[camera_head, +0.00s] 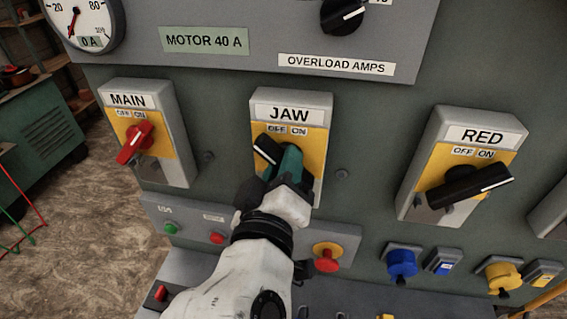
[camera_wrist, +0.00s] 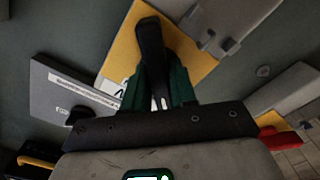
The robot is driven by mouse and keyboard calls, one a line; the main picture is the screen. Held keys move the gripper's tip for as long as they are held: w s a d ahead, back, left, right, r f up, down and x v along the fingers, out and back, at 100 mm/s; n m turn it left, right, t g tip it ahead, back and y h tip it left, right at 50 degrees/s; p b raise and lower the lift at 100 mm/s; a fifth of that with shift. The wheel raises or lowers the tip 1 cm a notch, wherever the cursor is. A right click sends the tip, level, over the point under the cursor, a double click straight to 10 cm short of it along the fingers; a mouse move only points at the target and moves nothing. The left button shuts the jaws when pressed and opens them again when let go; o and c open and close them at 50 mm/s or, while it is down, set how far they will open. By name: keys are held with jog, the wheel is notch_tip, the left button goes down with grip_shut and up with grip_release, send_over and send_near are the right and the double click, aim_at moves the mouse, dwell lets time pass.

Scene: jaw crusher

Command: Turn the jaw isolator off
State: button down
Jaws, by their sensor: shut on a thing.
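The JAW isolator (camera_head: 318,150) is a grey box with a yellow plate marked OFF and ON, in the middle of the head view. Its black handle (camera_head: 267,149) tilts to the upper left, and its white mark shows at that upper end, on the OFF side. My gripper (camera_head: 284,165) is shut on the handle and hides its lower part. In the wrist view the black handle (camera_wrist: 151,45) stands between the green fingers of my gripper (camera_wrist: 157,84), in front of the yellow plate.
The MAIN isolator (camera_head: 172,115) with a red handle is to the left, and the RED isolator (camera_head: 420,165) with a black handle is to the right. Below are a red mushroom button (camera_head: 327,261), a blue socket (camera_head: 401,263) and small green and red buttons. A gauge is at top left.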

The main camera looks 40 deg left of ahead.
jog(key=shift+f, duration=0.1)
jog(key=c, duration=1)
grip_release()
jog(key=b+v, duration=0.2)
jog(key=v, duration=0.8)
jog(key=shift+s, duration=0.35)
jog(key=shift+d, duration=0.15)
jog(key=w+d+f+m+g+h, duration=0.3)
jog(key=w+d+f+m+h, duration=0.15)
jog(key=d+f, duration=0.7)
jog(key=w+d+f+m+g+h, duration=0.25)
jog(key=w+d+f+h, duration=0.3)
jog(key=d+f, duration=0.65)
jog(key=s+d+f+m+g, duration=0.2)
jog(key=s+d+f, duration=0.15)
jog(key=d, duration=0.35)
jog(key=s+d+f+m+g, duration=0.2)
jog(key=s+d+f+m, duration=0.1)
jog(key=d+f, duration=0.3)
jog(key=s+d+f+m+g, duration=0.4)
jog(key=s+d, duration=0.5)
jog(key=s, duration=0.3)
jog(key=shift+d+f+g, duration=0.2)
jog(key=shift+f+g, duration=0.15)
jog(key=shift+f, duration=0.25)
